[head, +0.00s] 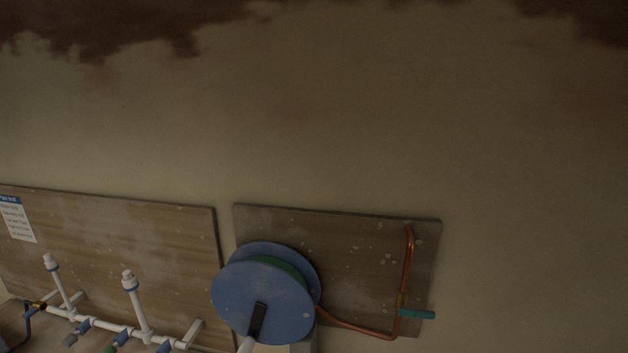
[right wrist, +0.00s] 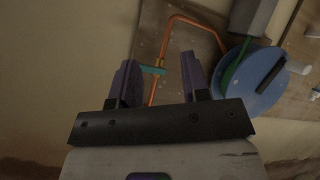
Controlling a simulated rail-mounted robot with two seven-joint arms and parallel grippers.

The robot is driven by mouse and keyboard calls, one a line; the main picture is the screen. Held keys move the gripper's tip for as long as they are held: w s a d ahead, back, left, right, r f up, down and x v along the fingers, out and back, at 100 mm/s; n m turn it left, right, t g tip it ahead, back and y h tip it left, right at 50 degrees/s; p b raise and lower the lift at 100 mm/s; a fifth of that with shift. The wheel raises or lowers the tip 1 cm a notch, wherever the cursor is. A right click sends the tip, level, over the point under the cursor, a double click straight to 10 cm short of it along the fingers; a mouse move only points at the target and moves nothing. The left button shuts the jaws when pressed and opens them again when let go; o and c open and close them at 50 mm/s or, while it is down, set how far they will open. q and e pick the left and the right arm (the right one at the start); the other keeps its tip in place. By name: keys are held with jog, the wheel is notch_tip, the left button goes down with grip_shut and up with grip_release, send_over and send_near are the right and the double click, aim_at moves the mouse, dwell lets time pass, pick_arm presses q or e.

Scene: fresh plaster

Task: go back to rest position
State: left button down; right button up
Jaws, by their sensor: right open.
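My right gripper (right wrist: 157,80) shows in the right wrist view. Its two dark fingers stand apart with nothing between them that I can see held. Beyond the fingers are a copper pipe (right wrist: 189,22) and its teal valve handle (right wrist: 152,70), both apart from the gripper as far as I can tell. Neither gripper shows in the head view, and my left gripper is in no view.
In the head view a blue hose reel (head: 258,302) stands before a wooden board (head: 345,260) that carries the copper pipe (head: 408,262). At left, white pipes (head: 105,328) with several valves front another board (head: 130,238). The plaster wall above is bare, with brown stains on top.

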jog(key=s+f+g+p, duration=0.1)
jog(key=s+f+g, duration=0.1)
jog(key=s+f, duration=0.3)
jog(key=s+f+m+g+y+p, duration=0.1)
jog(key=s+f+g, duration=0.2)
jog(key=s, duration=1)
jog(key=s+f+m+g+p, duration=0.1)
jog(key=s+f+g, duration=0.2)
jog(key=s+f, duration=0.5)
jog(key=shift+s+a+f+y+p, duration=0.15)
jog(key=shift+s+f+y+p, duration=0.15)
jog(key=shift+s+f+p, duration=0.15)
jog(key=shift+r, duration=0.1)
